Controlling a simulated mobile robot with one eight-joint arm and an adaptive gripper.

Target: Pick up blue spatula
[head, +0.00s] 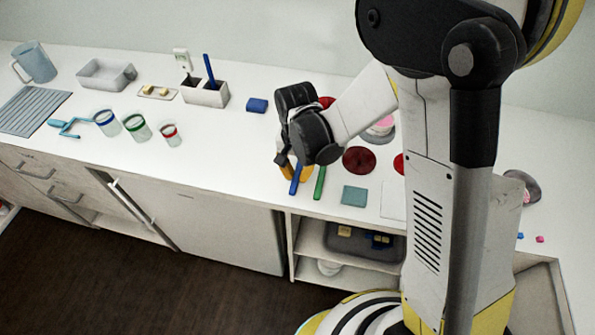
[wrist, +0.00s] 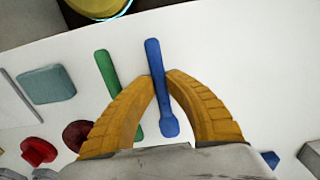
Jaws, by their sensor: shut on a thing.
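The blue spatula (wrist: 155,62) lies between the yellow fingers of my gripper (wrist: 160,88) in the wrist view, its handle pointing away and its wider end toward my palm. The fingers are shut on it. In the head view the blue spatula (head: 296,179) shows below my gripper (head: 286,168), near the front edge of the counter. I cannot tell whether it is clear of the surface. A green spatula (wrist: 106,72) lies just left of it in the wrist view, partly hidden by the left finger. In the head view the green spatula (head: 320,183) is to its right.
A teal block (head: 354,196) and a dark red disc (head: 359,160) lie right of my gripper. Glasses (head: 137,127), a blue block (head: 257,105) and a white holder (head: 206,95) stand to the left. The counter between the glasses and my gripper is clear. Open shelves (head: 318,262) are below.

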